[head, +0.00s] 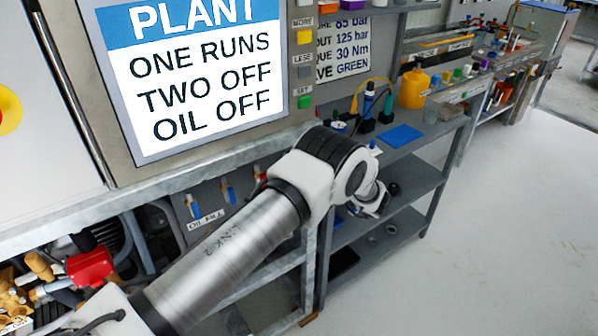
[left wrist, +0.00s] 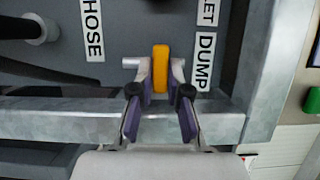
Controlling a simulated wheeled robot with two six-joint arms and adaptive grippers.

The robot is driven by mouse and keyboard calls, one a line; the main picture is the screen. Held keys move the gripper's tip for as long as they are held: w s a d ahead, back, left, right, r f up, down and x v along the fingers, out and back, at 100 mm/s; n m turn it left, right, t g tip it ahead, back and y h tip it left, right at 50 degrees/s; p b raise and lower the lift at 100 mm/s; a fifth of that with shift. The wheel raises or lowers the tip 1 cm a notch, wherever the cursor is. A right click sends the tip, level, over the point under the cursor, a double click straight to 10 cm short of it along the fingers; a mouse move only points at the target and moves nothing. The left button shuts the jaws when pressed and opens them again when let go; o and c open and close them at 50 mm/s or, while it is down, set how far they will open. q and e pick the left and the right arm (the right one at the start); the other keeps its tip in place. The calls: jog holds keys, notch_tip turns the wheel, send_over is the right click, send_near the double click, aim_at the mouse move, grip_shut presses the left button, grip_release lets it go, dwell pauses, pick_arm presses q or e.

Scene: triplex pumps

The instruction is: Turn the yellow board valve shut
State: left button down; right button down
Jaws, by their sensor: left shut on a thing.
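The yellow board valve handle (left wrist: 160,66) shows in the left wrist view on the grey board, between the labels HOSE and DUMP. It points up and down in that picture. A short metal pipe stub sits beside it. My left gripper (left wrist: 160,92) has a finger on each side of the handle and is shut on it. In the head view my left arm reaches across to the right, and its end is by the grey shelf unit. The yellow valve and the fingertips cannot be made out there. My right gripper is in neither view.
A galvanized frame rail (left wrist: 60,118) runs just below the handle. A dark hose lies at its left. In the head view a plant sign (head: 200,75) stands above, and a shelf unit (head: 415,175) holds a yellow bottle (head: 414,88). The floor at right is clear.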

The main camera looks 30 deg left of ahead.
pick_arm(q)
jog(key=c, duration=1.1)
grip_release()
jog(key=shift+a, duration=0.15)
jog(key=shift+c, duration=0.2)
jog(key=d, duration=1.2)
jog(key=shift+f, duration=0.1)
